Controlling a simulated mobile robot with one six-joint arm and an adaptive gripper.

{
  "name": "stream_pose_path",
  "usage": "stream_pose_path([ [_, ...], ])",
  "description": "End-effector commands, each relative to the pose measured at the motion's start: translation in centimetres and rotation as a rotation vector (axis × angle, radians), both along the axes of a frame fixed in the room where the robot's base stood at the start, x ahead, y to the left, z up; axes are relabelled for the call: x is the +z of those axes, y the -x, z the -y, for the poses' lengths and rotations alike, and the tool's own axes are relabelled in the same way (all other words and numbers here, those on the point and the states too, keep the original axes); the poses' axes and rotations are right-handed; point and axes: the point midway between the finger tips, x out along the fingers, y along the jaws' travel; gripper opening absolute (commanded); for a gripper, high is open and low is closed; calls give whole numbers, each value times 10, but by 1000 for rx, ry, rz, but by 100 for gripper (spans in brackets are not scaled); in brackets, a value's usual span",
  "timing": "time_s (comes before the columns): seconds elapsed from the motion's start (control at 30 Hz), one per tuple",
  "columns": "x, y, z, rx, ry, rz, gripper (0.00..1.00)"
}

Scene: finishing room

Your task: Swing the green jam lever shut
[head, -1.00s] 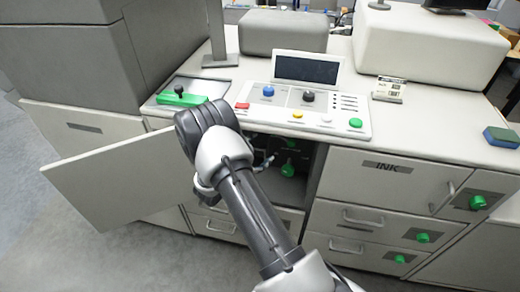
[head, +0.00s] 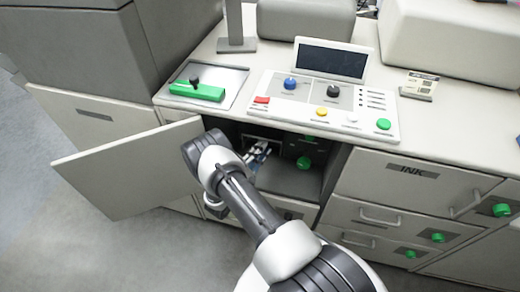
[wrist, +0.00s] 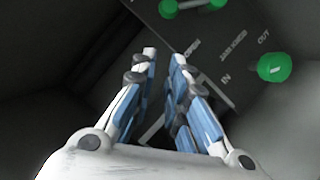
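Inside the open cabinet bay, a green handle with knobbed ends (wrist: 192,5) is cut by the top edge of the wrist view, near a label reading OPEN. It looks like the jam lever. A round green knob (wrist: 274,67) sits to the right on the same dark panel, near IN and OUT labels. A green knob (head: 303,162) also shows in the bay in the head view. My gripper (wrist: 165,54) reaches into the bay, its fingers a little apart with nothing between them. It also shows in the head view (head: 262,150), left of the green knob.
The bay's door (head: 125,172) stands open on the left, beside my arm. The counter (head: 245,72) overhangs the bay, carrying a control panel (head: 320,108) and a green-handled part (head: 197,91). The ink door (head: 410,185) is shut on the right.

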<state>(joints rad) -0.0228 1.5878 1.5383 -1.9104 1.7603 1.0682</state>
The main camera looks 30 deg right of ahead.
Motion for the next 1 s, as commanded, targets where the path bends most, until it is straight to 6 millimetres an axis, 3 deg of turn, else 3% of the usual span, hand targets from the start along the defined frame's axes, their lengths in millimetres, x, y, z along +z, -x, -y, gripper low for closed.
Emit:
stream_pose_path([
  [0.17,7,-13,39,-6,0,2,0],
  [0.3,13,-23,65,-4,0,1,0],
  [0.4,22,-15,77,-3,0,-2,0],
  [0.6,30,-9,90,-1,0,-2,0],
  [1.0,31,-8,92,0,-1,-1,0],
])
